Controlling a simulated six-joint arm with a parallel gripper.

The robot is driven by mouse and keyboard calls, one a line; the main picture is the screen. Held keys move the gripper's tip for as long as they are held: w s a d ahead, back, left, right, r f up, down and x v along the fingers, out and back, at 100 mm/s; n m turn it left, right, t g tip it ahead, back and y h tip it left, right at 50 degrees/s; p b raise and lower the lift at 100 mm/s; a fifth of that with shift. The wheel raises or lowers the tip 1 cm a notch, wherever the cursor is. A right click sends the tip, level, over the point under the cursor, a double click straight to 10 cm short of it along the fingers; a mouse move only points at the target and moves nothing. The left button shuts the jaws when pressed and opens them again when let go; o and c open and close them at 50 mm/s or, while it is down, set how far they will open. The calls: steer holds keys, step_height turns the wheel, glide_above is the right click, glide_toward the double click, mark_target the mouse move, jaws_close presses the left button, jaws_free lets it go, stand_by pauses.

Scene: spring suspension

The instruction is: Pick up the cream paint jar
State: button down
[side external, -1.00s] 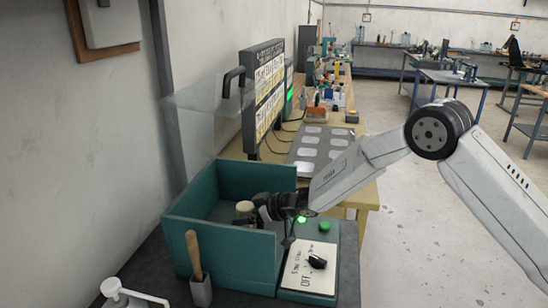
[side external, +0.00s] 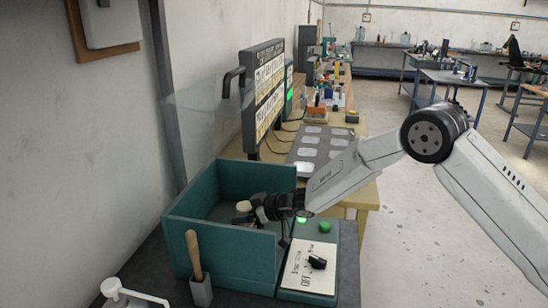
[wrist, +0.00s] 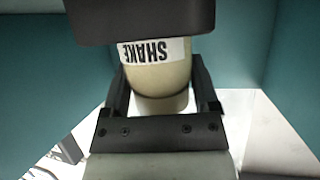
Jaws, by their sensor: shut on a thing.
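The cream paint jar (wrist: 160,75) has a white label reading SHAKE, upside down in the wrist view. It sits between the two fingers of my gripper (wrist: 162,100), which is shut on it. In the side view, the jar (side external: 243,206) shows as a small cream shape at the tip of my gripper (side external: 250,211), inside the teal open-topped box (side external: 223,251). The box's front wall hides its floor, so I cannot tell how far the jar is from the floor.
A clear raised shield (side external: 205,115) is behind, beside a sign board (side external: 264,90).

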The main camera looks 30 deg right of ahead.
steer(key=shift+r, duration=0.15)
steer(key=shift+r, duration=0.75)
steer(key=s+d+r, duration=0.3)
steer(key=s+r, duration=0.8)
steer(key=s, duration=0.2)
steer(key=shift+s+r, duration=0.15)
steer(key=shift+s, duration=0.2)
